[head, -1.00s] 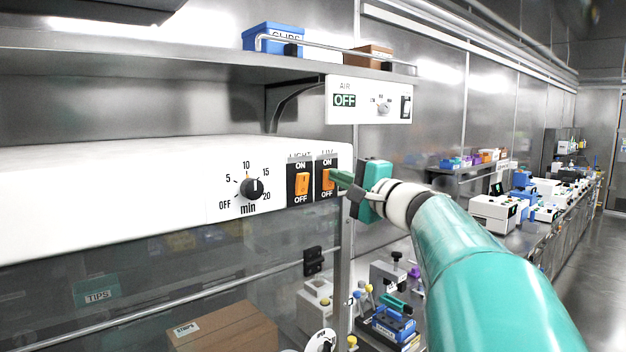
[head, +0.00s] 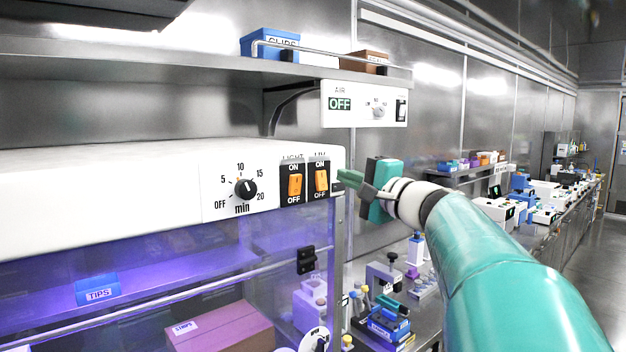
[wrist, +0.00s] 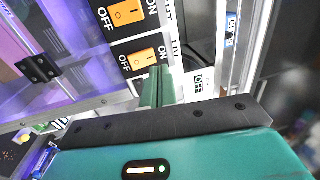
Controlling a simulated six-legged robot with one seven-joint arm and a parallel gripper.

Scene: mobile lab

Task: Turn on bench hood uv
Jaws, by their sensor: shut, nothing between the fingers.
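The white bench hood (head: 100,195) fills the left of the head view, and purple light glows inside it. The UV switch (head: 321,181) is an orange rocker on a black ON/OFF plate at the right end of its front panel. It also shows in the wrist view (wrist: 143,58). The similar light switch (head: 295,185) sits just left of it; it is the upper rocker in the wrist view (wrist: 126,12). My gripper (head: 342,183) is shut and empty. Its green fingertips are just right of the UV switch, close to the panel's edge; contact cannot be told.
A timer dial (head: 245,189) sits left of the switches. A shelf (head: 200,68) with a blue box (head: 268,42) and a white air control panel (head: 364,104) is above. Racks and instruments stand on the bench below right.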

